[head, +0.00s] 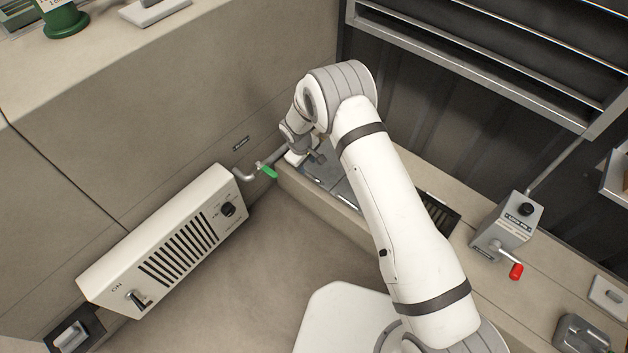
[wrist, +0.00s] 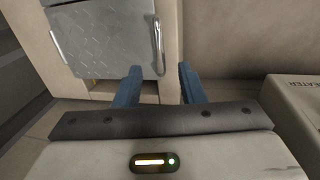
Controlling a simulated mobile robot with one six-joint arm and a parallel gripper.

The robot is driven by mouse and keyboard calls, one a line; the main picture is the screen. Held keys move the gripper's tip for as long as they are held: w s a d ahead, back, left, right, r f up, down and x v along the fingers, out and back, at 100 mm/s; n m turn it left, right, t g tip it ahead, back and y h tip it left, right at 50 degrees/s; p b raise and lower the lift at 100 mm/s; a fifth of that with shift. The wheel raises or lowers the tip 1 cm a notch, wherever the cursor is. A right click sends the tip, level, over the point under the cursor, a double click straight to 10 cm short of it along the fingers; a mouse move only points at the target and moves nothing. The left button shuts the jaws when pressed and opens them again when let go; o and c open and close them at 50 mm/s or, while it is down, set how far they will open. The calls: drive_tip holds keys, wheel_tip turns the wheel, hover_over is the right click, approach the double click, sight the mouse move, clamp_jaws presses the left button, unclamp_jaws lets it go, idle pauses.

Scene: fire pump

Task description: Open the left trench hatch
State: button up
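The left trench hatch (wrist: 105,38) is a grey tread-plate lid in the wrist view, set in a beige frame. A bright bar handle (wrist: 157,38) stands near its right edge, and another bar (wrist: 57,46) shows at its left. My gripper (wrist: 158,72) is open, with two blue fingers apart and nothing between them. The handle's near end lies just beyond the gap between the fingertips; I cannot tell whether they touch. In the head view the grey hatch plates (head: 348,190) lie in the trench, partly behind my arm, and the fingers are hidden.
A pipe with a green lever (head: 267,171) sticks out of the wall close to my wrist. A white heater (head: 168,243) is on the left wall. A grey box with a red-knobbed crank (head: 508,228) stands right. Open floor (head: 275,265) lies in front of the trench.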

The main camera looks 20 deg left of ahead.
sight(310, 177)
drive_tip(key=f+b, duration=0.1)
drive_tip(key=f, duration=0.1)
drive_tip(key=w+f, duration=0.1)
drive_tip(key=f, duration=0.2)
drive_tip(key=f+b, duration=0.1)
drive_tip(key=f, duration=0.1)
drive_tip(key=shift+w+d+f+b, duration=0.15)
drive_tip(key=shift+d+f+b, duration=0.15)
drive_tip(key=shift+f, duration=0.05)
drive_tip(key=shift+c, duration=0.3)
clamp_jaws()
